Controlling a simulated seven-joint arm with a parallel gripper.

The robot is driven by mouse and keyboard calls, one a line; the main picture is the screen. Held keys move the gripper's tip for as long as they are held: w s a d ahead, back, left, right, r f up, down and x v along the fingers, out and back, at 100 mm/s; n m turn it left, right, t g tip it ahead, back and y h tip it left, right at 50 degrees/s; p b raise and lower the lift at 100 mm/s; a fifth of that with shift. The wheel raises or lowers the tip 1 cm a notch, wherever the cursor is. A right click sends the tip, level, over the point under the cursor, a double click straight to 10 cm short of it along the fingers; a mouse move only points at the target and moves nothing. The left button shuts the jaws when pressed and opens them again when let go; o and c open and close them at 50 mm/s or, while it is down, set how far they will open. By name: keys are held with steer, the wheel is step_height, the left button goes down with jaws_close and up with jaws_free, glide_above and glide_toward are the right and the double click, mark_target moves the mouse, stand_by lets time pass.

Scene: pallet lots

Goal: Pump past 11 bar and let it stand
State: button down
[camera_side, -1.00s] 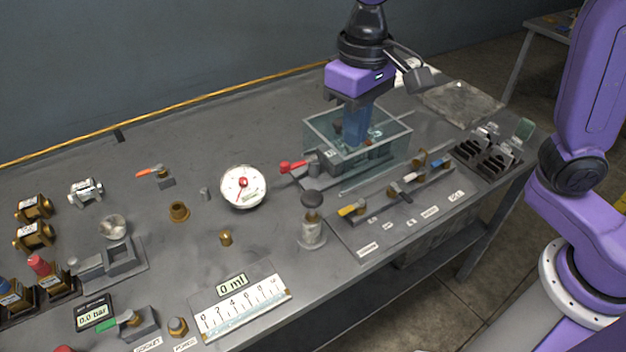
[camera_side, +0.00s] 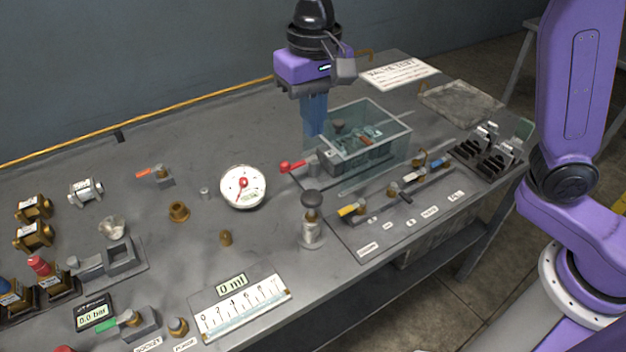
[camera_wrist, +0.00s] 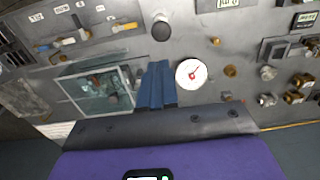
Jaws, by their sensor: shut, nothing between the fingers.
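My gripper (camera_side: 314,128) is shut and empty, its blue fingers pointing down just left of the clear tank's back left corner. They also show in the wrist view (camera_wrist: 157,68), between tank and dial. A hand pump with a black round knob (camera_side: 312,198) stands upright at the bench's front edge; the knob shows in the wrist view (camera_wrist: 161,31). A white round dial gauge (camera_side: 256,196) with a red needle lies left of the pump, also in the wrist view (camera_wrist: 181,82). A digital display (camera_side: 93,313) at the front left reads 0.0 bar.
The clear tank (camera_side: 385,165) holds a block with fittings. A red-handled lever (camera_side: 292,166) sits at its left side. A panel of coloured levers (camera_side: 352,209) lies in front. Brass fittings (camera_side: 33,207) stand far left.

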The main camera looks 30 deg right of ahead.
mark_target(314, 195)
step_height(314, 195, down, 13)
steer(key=shift+f, duration=0.2)
stand_by(0.3)
steer(key=shift+s+f, duration=0.1)
steer(key=shift+f, duration=1.75)
step_height(314, 195, up, 14)
steer(key=shift+r, duration=0.25)
stand_by(0.4)
